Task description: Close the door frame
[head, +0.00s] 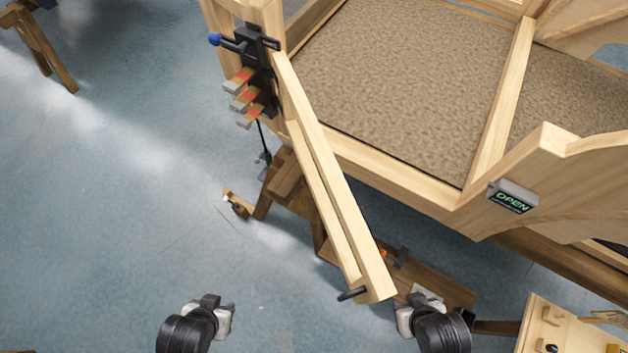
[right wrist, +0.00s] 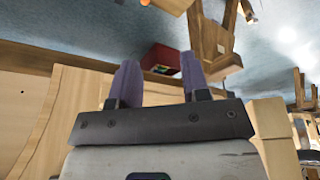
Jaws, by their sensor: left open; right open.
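The door frame (head: 335,190) is a pale wooden frame, seen from above as long beams. It stands swung out from the wooden body frame (head: 400,174), hinged at the upper left near black hardware. A dark handle (head: 352,294) sits at its free end. A small sign (head: 512,197) on the body reads OPEN. My left gripper (head: 214,301) is open and empty, left of the free end and apart from it. My right gripper (head: 424,294) is open, just right of the free end; I cannot tell if it touches. Its spread purple fingers (right wrist: 158,82) hold nothing in the right wrist view.
Several red-marked clamps or levers (head: 245,97) hang by the hinge post. A brown wooden support (head: 430,280) lies below the door's free end. A pale wooden bench (head: 540,330) stands at the lower right. The blue-grey floor (head: 120,190) at left is mostly clear.

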